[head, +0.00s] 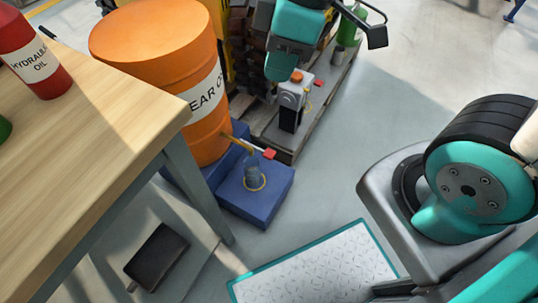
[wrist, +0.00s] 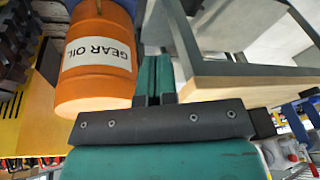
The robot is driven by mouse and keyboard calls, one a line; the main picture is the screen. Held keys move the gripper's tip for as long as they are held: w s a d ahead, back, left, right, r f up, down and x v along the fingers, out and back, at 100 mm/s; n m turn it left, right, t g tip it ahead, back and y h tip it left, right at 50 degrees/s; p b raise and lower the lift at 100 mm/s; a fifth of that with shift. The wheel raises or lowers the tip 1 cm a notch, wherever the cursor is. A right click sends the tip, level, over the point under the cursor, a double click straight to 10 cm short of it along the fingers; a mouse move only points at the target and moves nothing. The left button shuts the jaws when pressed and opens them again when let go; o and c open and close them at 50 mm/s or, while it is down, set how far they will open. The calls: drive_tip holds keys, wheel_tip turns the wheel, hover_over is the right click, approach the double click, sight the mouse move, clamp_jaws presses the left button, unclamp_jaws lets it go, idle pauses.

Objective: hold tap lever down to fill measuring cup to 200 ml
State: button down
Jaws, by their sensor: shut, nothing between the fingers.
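The measuring cup (head: 252,174), small and greyish, stands upright on a blue tray (head: 228,201) under the tap. A yellow ring shows around its lower part; its level and marks are too small to read. The yellow tap (head: 239,143) comes out of the orange gear oil drum (head: 150,45). Its red-ended lever (head: 269,153) sticks out to the right. My gripper (head: 279,76) is shut and empty, above and apart from the lever.
A wooden workbench (head: 90,130) with a red hydraulic oil bottle (head: 38,58) stands left. A pallet (head: 275,138) holding a grey-and-black device (head: 291,103) lies behind the tray. A teal-edged patterned plate (head: 318,270) lies in front. The floor (head: 330,180) right of the tray is clear.

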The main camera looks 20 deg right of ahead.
sight(269, 153)
drive_tip(key=w+d+f+n+h+b, duration=0.1)
drive_tip(key=w+f+n+b, duration=0.2)
drive_tip(key=f, duration=0.5)
drive_tip(key=w+d+f+n+h+b, duration=0.1)
drive_tip(key=w+f+n+b, duration=0.3)
drive_tip(key=f, duration=0.5)
drive_tip(key=w+d+f+n+h+b, duration=0.1)
drive_tip(key=w+d+f+n+b, duration=0.1)
drive_tip(key=w+f+n, duration=0.3)
wheel_tip(269, 153, down, 4)
drive_tip(key=shift+f+n+b, duration=0.2)
drive_tip(key=shift+n+b, duration=0.3)
drive_tip(key=shift+b, duration=0.35)
wheel_tip(269, 153, down, 14)
drive_tip(key=b, duration=0.7)
drive_tip(key=shift+b, duration=0.4)
drive_tip(key=shift+s+a+f, duration=0.1)
drive_tip(key=shift+f, duration=0.05)
